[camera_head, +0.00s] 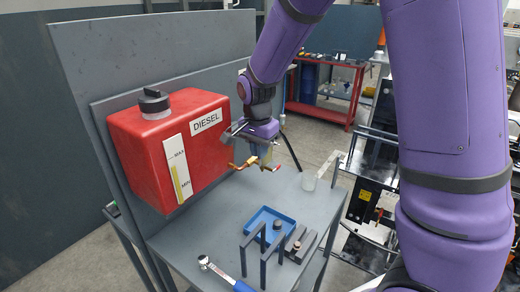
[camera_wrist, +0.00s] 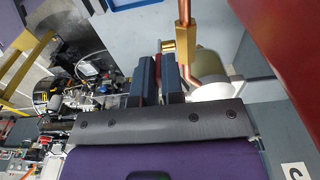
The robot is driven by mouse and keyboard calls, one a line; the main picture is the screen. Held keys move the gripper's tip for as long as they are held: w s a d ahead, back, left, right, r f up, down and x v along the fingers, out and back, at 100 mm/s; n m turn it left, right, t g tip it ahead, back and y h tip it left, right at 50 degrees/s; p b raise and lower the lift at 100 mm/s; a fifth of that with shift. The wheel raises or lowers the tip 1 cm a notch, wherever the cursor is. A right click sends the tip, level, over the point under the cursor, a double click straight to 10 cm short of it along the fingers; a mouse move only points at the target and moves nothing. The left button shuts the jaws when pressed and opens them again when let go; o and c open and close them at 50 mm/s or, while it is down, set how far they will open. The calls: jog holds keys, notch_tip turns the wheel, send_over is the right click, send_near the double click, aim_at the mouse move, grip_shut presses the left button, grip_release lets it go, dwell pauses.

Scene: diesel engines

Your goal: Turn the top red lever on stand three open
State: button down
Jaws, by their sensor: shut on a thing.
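A copper pipe (camera_wrist: 186,60) with a brass valve fitting (camera_wrist: 169,47) shows in the wrist view, and the brass and copper piece (camera_head: 249,162) appears beside the red tank in the head view. My gripper (camera_wrist: 157,68) has its two dark fingers close together around a narrow red lever (camera_wrist: 158,58), just left of the brass fitting. In the head view my gripper (camera_head: 265,156) is over the grey stand, right of the tank. The fingers hide most of the lever. Its exact angle and any stand number cannot be made out.
A red diesel tank (camera_head: 150,150) with a black cap stands close to my gripper. A red workbench (camera_head: 322,109) stands behind.

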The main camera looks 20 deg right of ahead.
aim_at(259, 164)
jog(key=t+h, duration=0.1)
jog(key=a+t+h, duration=0.1)
jog(key=s+a+h, duration=0.1)
jog(key=h, duration=0.1)
jog(key=shift+s+f+t, duration=0.1)
jog(key=shift+f+t, duration=0.2)
jog(key=shift+t, duration=0.1)
jog(key=t+h, duration=0.1)
jog(key=a+f+t+h, duration=0.1)
jog(key=h, duration=0.1)
jog(key=s+t+h, duration=0.1)
jog(key=shift+a+f+h, duration=0.15)
jog(key=shift+f+h, duration=0.15)
jog(key=shift+f, duration=0.05)
jog(key=t+h, duration=0.1)
jog(key=f+t+h, duration=0.1)
jog(key=h, duration=0.1)
jog(key=shift+s+a+f, duration=0.15)
jog(key=shift+a, duration=0.1)
jog(key=shift+f+t+h, duration=0.75)
jog(key=shift+t+h, duration=0.15)
jog(key=shift+h, duration=0.5)
jog(key=c, duration=1.2)
grip_release()
jog(key=shift+c, duration=0.2)
jog(key=shift+r, duration=0.15)
